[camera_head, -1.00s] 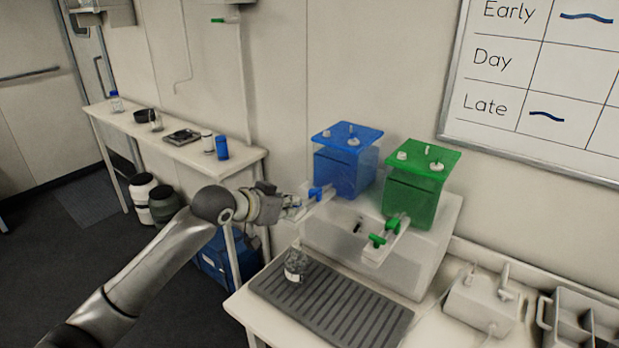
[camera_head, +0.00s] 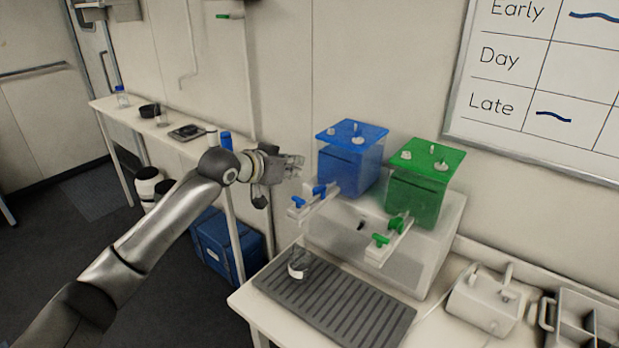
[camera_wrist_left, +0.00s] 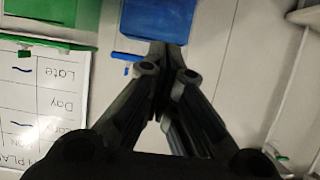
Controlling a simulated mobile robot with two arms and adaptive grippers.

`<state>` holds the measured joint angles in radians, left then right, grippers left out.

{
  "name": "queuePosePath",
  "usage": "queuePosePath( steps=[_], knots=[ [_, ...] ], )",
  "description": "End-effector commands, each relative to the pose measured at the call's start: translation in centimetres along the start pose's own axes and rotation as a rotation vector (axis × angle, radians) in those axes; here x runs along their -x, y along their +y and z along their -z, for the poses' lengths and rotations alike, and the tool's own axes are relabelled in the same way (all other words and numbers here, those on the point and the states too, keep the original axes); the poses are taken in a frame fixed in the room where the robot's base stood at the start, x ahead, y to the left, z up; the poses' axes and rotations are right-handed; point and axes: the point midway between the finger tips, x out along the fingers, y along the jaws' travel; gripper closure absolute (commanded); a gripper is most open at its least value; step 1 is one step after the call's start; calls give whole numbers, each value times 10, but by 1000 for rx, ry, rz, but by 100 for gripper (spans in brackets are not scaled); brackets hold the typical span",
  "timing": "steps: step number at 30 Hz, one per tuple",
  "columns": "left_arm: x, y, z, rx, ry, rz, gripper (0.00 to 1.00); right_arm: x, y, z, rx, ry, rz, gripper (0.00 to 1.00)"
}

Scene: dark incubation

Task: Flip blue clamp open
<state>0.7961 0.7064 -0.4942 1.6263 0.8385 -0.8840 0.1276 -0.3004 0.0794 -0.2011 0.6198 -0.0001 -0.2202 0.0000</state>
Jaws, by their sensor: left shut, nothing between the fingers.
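The blue tank (camera_head: 351,165) has a pale spout arm reaching forward, with a blue clamp (camera_head: 319,190) on it and a smaller blue piece (camera_head: 298,202) at its outer end. I cannot tell whether the clamp is open or shut. My left gripper (camera_head: 298,167) is shut and empty, above and left of the spout, apart from the clamp. In the left wrist view its fingers (camera_wrist_left: 163,58) point at the blue tank (camera_wrist_left: 160,20), with blue clamp parts (camera_wrist_left: 126,57) just left of them. My right gripper is not in view.
A green tank (camera_head: 420,195) with a green clamp (camera_head: 396,223) stands right of the blue one, on the same white stand. A small glass vessel (camera_head: 299,265) sits on the grey ribbed tray (camera_head: 335,305) below. A white device (camera_head: 483,304) stands to the right.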

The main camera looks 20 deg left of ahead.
Motion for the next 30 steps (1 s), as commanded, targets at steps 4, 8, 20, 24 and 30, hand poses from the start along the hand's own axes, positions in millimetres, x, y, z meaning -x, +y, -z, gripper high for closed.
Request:
queuePosePath(
  steps=[4, 8, 20, 24, 30],
  knots=[
    [-25, 1, 3, 2, -2, -1, 100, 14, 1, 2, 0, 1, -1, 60],
    [-45, 1, 3, 2, -2, -1, 100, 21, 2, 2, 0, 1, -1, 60],
    [-79, 0, -24, 0, -5, 0, 100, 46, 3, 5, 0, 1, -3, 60],
    [-82, 0, -35, 0, -1, 0, 100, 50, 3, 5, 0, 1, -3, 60],
    [-84, 0, -39, -1, 0, 0, 100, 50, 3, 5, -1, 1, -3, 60]
  ],
)
